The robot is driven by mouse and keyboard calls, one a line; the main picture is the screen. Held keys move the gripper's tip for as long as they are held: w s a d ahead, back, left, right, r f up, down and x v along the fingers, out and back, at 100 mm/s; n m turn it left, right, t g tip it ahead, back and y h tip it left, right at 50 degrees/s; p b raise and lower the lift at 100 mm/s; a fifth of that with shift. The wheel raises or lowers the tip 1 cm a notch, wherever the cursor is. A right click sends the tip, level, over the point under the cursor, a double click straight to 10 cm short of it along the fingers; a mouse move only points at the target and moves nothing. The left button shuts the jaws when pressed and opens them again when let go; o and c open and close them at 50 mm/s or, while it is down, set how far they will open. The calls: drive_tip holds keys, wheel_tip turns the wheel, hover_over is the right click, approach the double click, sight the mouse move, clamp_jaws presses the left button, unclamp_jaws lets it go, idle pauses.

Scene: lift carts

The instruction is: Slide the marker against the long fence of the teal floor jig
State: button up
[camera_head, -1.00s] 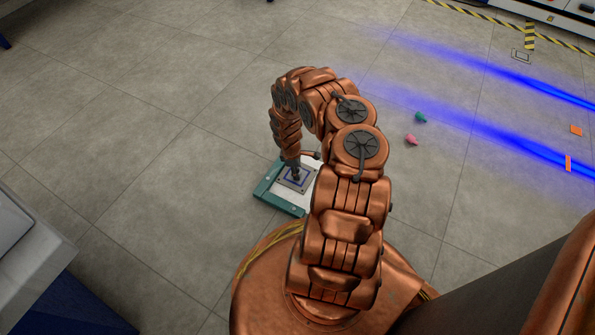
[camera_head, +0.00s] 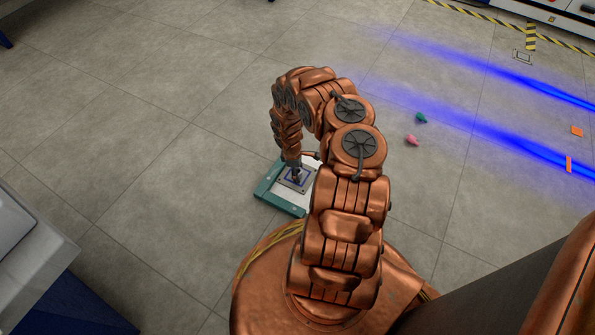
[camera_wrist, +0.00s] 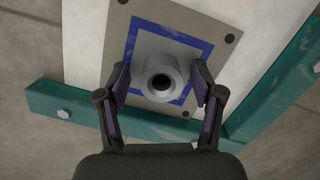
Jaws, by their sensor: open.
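The marker (camera_wrist: 214,32) is a flat grey plate with a blue square border and a hollow grey cylinder standing at its middle. It lies on the white bed of the teal floor jig (camera_wrist: 55,100). One teal fence runs close along the plate's lower edge in the wrist view, with the line between them partly hidden by my fingers. The other fence (camera_wrist: 275,95) stands apart to the right, across a white strip. My gripper (camera_wrist: 162,80) is open, with its fingers on either side of the cylinder. In the head view, my gripper (camera_head: 296,175) is over the jig.
Bare tiled floor (camera_head: 150,180) lies around the jig. A green piece (camera_head: 421,118) and a pink piece (camera_head: 412,140) lie on the floor to the right. A grey and blue cabinet (camera_head: 35,250) stands at lower left. My base is close to the jig.

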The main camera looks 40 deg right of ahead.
wheel_tip(320, 180, up, 12)
drive_tip(key=w+a, duration=0.1)
drive_tip(key=shift+w, duration=0.2)
idle(0.8)
idle(0.6)
drive_tip(key=s+a+r+m+p, duration=0.1)
drive_tip(key=a+r+m+p, duration=0.35)
drive_tip(key=r, duration=1.05)
drive_tip(key=s+a+r+n+p, duration=0.1)
drive_tip(key=s+a+r+p, duration=0.1)
drive_tip(key=r+p, duration=0.95)
drive_tip(key=s+a+r+m+p, duration=0.1)
drive_tip(key=a+r+p, duration=0.2)
drive_tip(key=r, duration=1.6)
drive_tip(key=s+a+r+m+p, duration=0.1)
drive_tip(key=s+a+r+p, duration=0.35)
drive_tip(key=r, duration=0.55)
drive_tip(key=s+a+r+m+p, duration=0.1)
drive_tip(key=s+a+r+p, duration=0.4)
drive_tip(key=r, duration=0.5)
drive_tip(key=s+a+r+p, duration=0.5)
drive_tip(key=s+r+p, duration=0.1)
drive_tip(key=r, duration=0.3)
drive_tip(key=s+a+r+m+y+p, duration=0.1)
drive_tip(key=s+a+r+p, duration=0.5)
drive_tip(key=s+r, duration=0.3)
drive_tip(key=shift+a+g+p, duration=0.15)
drive_tip(key=shift+g+p, duration=0.15)
drive_tip(key=shift+p, duration=0.2)
